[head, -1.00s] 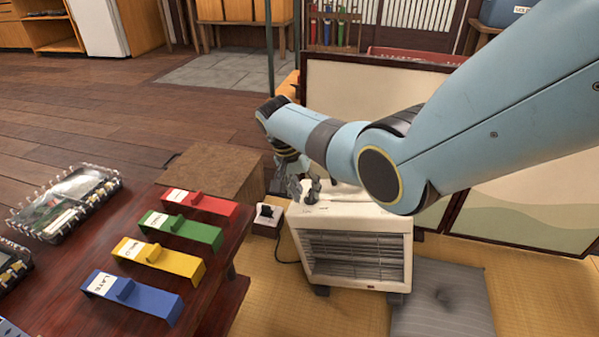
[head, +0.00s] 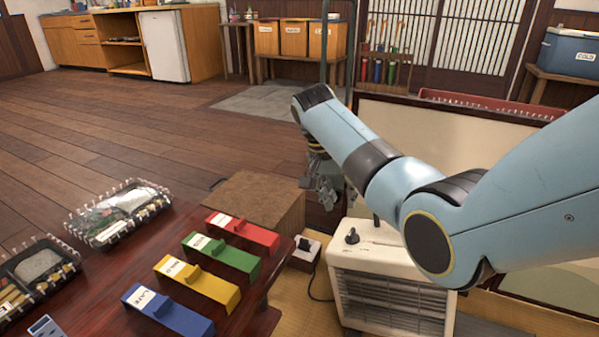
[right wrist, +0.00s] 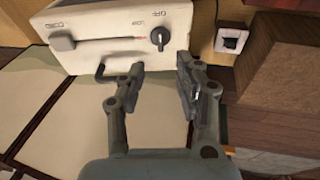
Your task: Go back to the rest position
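My right arm reaches in from the right in the head view. Its gripper (head: 322,182) hangs just behind the back left of the white heater (head: 385,258), partly hidden by my wrist. In the right wrist view the right gripper (right wrist: 163,85) has its two fingers apart with nothing between them. The knob also shows on the heater top in the head view (head: 352,236). My left gripper is in neither view.
A folding screen (head: 430,150) is behind my arm. The wooden floor at left is open.

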